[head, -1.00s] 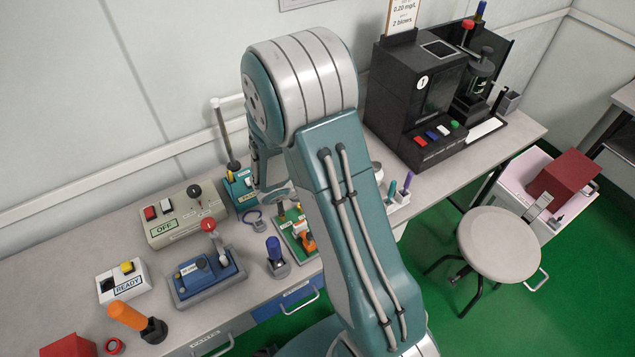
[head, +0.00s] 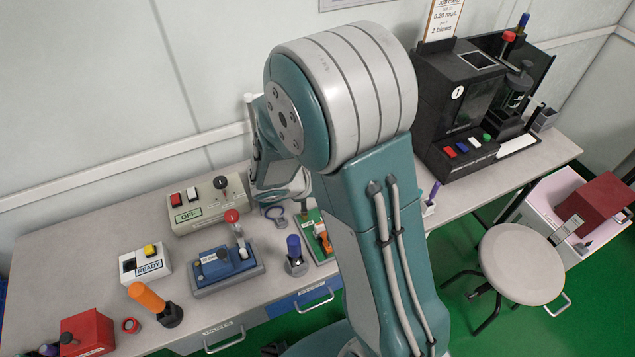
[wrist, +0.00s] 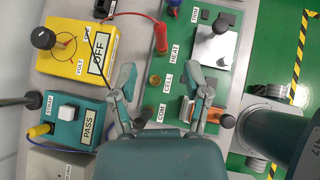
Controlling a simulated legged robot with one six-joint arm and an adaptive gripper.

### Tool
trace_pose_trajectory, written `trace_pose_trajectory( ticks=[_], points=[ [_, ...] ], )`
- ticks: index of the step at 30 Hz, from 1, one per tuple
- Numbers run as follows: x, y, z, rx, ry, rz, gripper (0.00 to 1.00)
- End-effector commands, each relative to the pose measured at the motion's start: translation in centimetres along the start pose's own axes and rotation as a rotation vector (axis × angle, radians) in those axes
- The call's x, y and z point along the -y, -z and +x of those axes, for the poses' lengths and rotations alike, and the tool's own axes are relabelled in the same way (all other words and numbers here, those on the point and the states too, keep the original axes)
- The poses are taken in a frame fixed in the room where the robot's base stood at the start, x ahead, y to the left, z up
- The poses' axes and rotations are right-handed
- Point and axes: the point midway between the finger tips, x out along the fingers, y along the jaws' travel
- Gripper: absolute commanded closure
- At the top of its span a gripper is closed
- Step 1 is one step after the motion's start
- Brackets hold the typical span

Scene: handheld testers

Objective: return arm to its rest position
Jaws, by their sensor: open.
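My arm (head: 375,220) rises large through the middle of the head view, its elbow high and its forearm folded down behind it. In the wrist view my gripper (wrist: 164,88) is open and empty, its two fingers apart above a bench. Between and beyond the fingers lies a green board (wrist: 165,60) labelled HEAT, CELL and COM. An orange clamp-like part (wrist: 188,112) shows by the right finger. In the head view the gripper itself is hidden behind my arm.
A yellow OFF box (wrist: 75,48) and a teal PASS box (wrist: 72,120) stand left of the gripper. In the head view, a grey OFF box (head: 208,205), a blue device (head: 222,268) and a black machine (head: 465,110) stand on the bench. A stool (head: 520,262) stands at right.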

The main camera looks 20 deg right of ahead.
Motion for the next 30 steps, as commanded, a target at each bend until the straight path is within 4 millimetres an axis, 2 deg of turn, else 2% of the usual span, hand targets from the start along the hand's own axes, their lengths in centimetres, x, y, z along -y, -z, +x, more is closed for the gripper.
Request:
trace_pose_trajectory(
  ticks=[3,7,22,26,30],
  points=[
    [-0.1,0.0,-2.1,0.0,-0.004,0.0,0.39],
    [0.0,0.0,-3.4,0.0,0.0,0.0,0.39],
    [0.1,-0.1,-3.9,-0.004,0.003,0.013,0.39],
    [1.2,-1.6,-5.1,-0.041,0.02,0.155,0.39],
    [3.5,-3.8,-7.4,-0.126,0.059,0.439,0.39]
  ],
)
